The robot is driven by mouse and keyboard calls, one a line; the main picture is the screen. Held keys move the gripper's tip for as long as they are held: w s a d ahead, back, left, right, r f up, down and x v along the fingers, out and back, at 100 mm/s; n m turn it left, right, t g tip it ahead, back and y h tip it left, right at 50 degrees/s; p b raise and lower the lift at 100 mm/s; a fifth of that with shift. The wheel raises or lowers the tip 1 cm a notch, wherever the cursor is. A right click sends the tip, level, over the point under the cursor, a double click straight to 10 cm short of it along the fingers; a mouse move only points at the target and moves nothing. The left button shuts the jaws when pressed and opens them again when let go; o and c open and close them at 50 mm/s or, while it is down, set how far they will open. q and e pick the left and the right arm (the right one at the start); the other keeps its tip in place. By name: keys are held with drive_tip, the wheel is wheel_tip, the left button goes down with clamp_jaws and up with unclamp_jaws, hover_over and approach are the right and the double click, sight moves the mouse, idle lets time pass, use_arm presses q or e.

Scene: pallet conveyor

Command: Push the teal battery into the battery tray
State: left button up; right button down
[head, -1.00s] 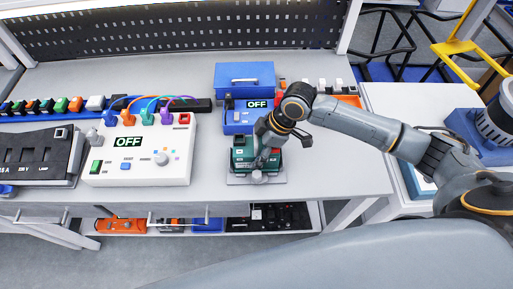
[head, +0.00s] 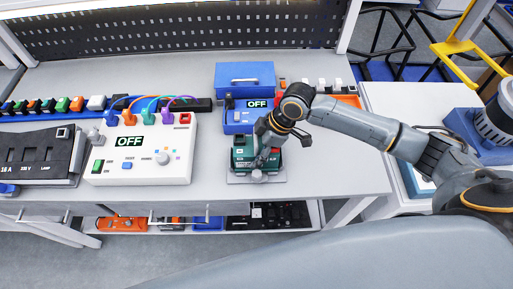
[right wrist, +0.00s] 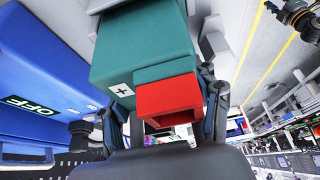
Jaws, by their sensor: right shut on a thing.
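The teal battery (head: 242,156) sits upright at the front of the bench, in or on the grey battery tray (head: 236,179); my gripper hides how deep it sits. My right gripper (head: 262,158) reaches down over it from the right. In the right wrist view the battery (right wrist: 145,45) fills the middle, with a plus mark and a red terminal block. My right gripper's fingers (right wrist: 168,115) stand on either side of the red block, shut on the battery. My left gripper is out of view.
A blue unit reading OFF (head: 238,118) stands right behind the battery, with a blue box (head: 244,76) behind it. A white control panel (head: 140,150) with cables stands to the left. The bench right of the tray (head: 335,175) is clear under my arm.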

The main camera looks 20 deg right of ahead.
drive_tip(key=shift+s+f+p, duration=0.1)
drive_tip(key=shift+s+p, duration=0.05)
drive_tip(key=shift+p, duration=0.2)
idle(0.3)
drive_tip(key=shift+s+f, duration=0.15)
drive_tip(key=shift+f, duration=0.2)
idle(0.6)
drive_tip(key=shift+r, duration=0.15)
drive_tip(key=shift+p, duration=0.5)
drive_tip(key=shift+c, duration=2.4)
unclamp_jaws()
drive_tip(key=shift+o, duration=1.2)
drive_tip(key=shift+w, duration=0.35)
